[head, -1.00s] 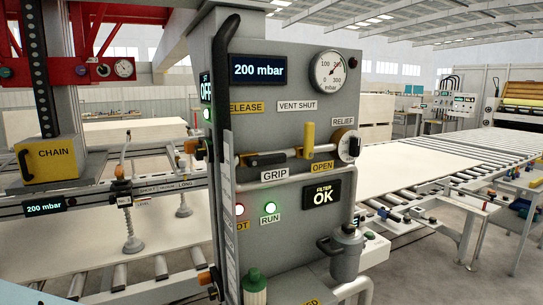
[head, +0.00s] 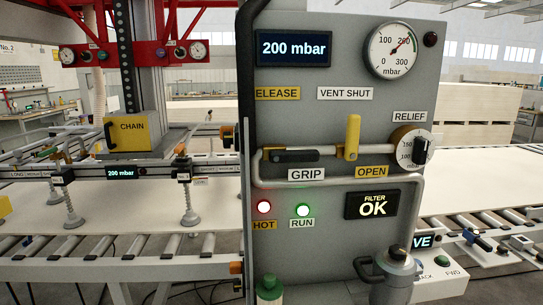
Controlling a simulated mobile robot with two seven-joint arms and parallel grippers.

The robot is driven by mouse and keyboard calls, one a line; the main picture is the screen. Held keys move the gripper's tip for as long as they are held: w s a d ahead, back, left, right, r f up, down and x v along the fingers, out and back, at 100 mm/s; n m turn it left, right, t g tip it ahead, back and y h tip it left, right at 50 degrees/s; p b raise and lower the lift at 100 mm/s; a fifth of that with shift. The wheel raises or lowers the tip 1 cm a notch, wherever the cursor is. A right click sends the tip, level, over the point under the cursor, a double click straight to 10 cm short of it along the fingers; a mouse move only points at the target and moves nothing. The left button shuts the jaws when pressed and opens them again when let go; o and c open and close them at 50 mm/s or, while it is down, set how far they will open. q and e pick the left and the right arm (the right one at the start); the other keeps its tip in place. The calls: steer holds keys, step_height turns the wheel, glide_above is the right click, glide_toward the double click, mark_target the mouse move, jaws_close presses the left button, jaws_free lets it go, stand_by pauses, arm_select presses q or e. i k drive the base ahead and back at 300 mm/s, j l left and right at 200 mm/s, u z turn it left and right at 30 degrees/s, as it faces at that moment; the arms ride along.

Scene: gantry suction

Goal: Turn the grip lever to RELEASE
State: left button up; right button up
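The grip lever (head: 300,155) is a black handle on the grey control panel (head: 330,120). It lies nearly horizontal, pointing right, just above the GRIP label (head: 306,174). The yellow RELEASE label (head: 277,94) is higher up, its first letter hidden behind the black post at the panel's left edge. The vacuum display (head: 294,48) reads 200 mbar, and the dial gauge (head: 395,50) needle is near 200. Neither of my grippers is in view.
A yellow vent lever (head: 352,137) stands upright between VENT SHUT and OPEN, close right of the grip lever. A pipe (head: 340,184) loops around the lever area. The relief knob (head: 412,148) is at the right. A yellow CHAIN box (head: 133,136) hangs left over a pale board (head: 120,216).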

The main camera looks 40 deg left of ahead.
mark_target(303, 155)
steer(key=i+l+u, duration=0.15)
steer(key=l+u, duration=0.15)
steer(key=u, duration=0.15)
steer(key=i+l+u, duration=0.15)
steer(key=l+u, duration=0.2)
steer(key=u, duration=0.15)
steer(key=l+u, duration=0.5)
steer(key=l, duration=0.2)
steer(key=i, duration=0.05)
